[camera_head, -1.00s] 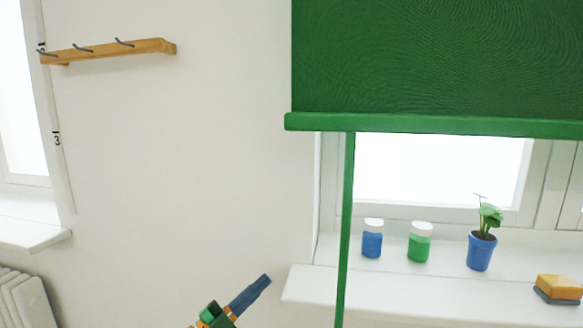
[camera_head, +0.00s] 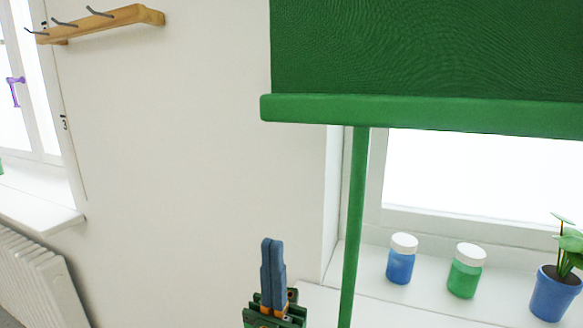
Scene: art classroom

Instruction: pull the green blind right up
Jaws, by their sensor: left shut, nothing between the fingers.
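The green blind (camera_head: 420,60) hangs across the upper right, partly lowered, with a thick green bottom bar (camera_head: 420,114). Bright window shows below the bar. A green pull strap (camera_head: 355,220) hangs straight down from near the bar's left part and runs out of the bottom of the view. My left gripper (camera_head: 272,243) is at the bottom centre, pointing up, its blue fingers shut together and empty. It is to the left of the strap, apart from it in the picture. My right gripper is not in view.
A blue jar (camera_head: 401,262), a green jar (camera_head: 466,274) and a potted plant (camera_head: 556,290) stand on the window sill at right. A wooden hook rail (camera_head: 105,23) is on the wall at upper left. A radiator (camera_head: 38,280) stands below another sill. The wall between is bare.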

